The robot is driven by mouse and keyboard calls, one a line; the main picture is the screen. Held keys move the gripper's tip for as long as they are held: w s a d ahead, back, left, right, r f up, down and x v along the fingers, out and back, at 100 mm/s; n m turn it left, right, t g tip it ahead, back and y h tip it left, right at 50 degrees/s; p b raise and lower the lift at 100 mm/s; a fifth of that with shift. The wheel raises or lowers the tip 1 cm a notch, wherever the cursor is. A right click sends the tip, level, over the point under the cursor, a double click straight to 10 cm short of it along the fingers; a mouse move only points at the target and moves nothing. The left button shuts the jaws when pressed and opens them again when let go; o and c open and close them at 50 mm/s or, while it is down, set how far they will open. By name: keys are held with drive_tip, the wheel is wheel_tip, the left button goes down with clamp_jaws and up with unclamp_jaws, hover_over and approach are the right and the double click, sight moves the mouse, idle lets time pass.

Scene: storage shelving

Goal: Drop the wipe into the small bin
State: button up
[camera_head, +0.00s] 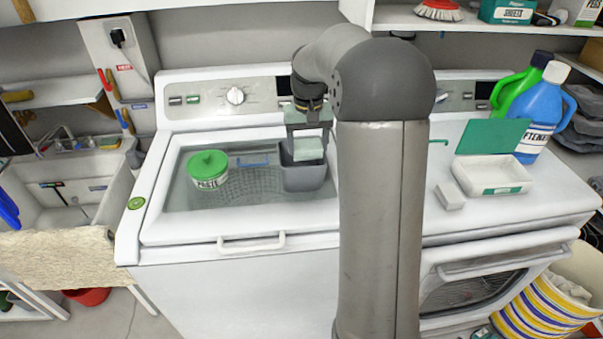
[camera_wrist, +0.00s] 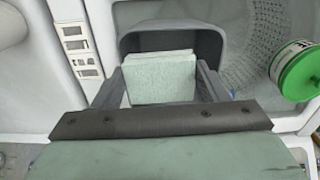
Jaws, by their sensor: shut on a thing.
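The wipe (camera_head: 308,149) is a pale green folded pad, held between the fingers of my gripper (camera_head: 308,140). In the wrist view the wipe (camera_wrist: 160,78) sits between the two grey fingers (camera_wrist: 162,86). The small bin (camera_head: 303,178) is a grey open-topped box on the glass lid of the left machine. In the wrist view the wipe overlaps the opening of the bin (camera_wrist: 130,42), whose rim shows around it. My gripper is over the bin. The wipe hides part of the bin's inside, and I cannot tell how deep it reaches.
A tub with a green lid (camera_head: 208,170) stands left of the bin on the glass lid. On the right machine are an open white box (camera_head: 490,178), a small pale block (camera_head: 449,196) and a blue bottle (camera_head: 541,115). A sink (camera_head: 75,185) is at left.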

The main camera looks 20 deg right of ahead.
drive_tip(key=shift+f, duration=0.4)
drive_tip(key=o, duration=1)
drive_tip(key=shift+o, duration=0.2)
drive_tip(key=shift+r, duration=0.1)
wheel_tip(320, 180, up, 17)
drive_tip(key=shift+r, duration=0.15)
